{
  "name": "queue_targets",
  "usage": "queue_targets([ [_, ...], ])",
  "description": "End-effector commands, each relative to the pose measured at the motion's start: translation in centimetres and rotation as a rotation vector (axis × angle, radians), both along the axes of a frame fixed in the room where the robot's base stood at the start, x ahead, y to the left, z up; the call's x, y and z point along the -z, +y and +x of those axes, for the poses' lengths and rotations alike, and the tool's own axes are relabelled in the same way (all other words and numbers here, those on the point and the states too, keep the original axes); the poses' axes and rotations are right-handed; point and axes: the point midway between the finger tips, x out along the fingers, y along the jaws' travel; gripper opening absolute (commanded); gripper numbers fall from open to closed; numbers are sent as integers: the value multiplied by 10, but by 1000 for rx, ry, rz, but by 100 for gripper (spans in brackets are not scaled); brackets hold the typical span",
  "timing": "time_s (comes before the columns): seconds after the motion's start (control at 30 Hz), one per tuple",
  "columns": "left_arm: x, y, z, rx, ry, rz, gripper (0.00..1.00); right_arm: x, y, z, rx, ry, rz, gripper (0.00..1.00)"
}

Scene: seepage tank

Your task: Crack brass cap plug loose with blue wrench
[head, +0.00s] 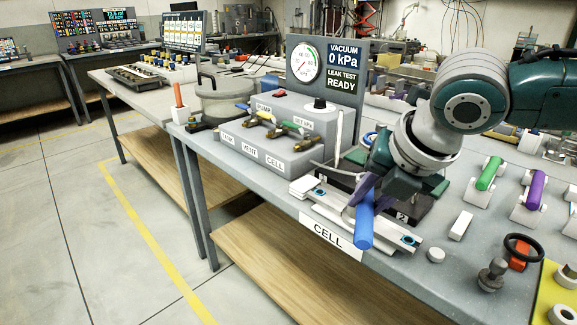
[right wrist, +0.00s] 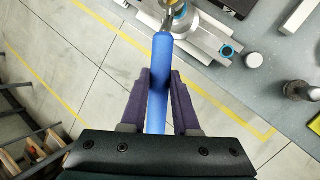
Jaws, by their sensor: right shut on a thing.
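My right gripper (head: 365,190) is shut on the blue wrench (head: 363,228), over the front of the metal cell at the table edge. In the right wrist view the purple fingers of the gripper (right wrist: 160,78) lie on both sides of the blue handle (right wrist: 161,52). The wrench's far end meets a small brass-coloured part, seemingly the brass cap plug (right wrist: 179,12), at the top of that view. Whether the wrench's head is seated on it I cannot tell. In the head view my gripper and arm hide the plug. My left gripper is not in view.
A CELL label (head: 331,235) is on the table's front edge. The valve block (head: 265,140) and vacuum gauge panel (head: 327,70) stand to the left. Green (head: 488,173) and purple (head: 534,190) handled tools and a black ring (head: 523,247) lie to the right. Open floor is in front.

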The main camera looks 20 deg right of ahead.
Motion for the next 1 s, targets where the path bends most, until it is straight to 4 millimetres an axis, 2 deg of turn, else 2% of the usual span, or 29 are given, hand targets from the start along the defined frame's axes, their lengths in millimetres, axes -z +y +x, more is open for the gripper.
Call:
queue_targets([
  [1.0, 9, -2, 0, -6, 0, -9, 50, 21, 0, 0, -1, -1, 0, 0],
])
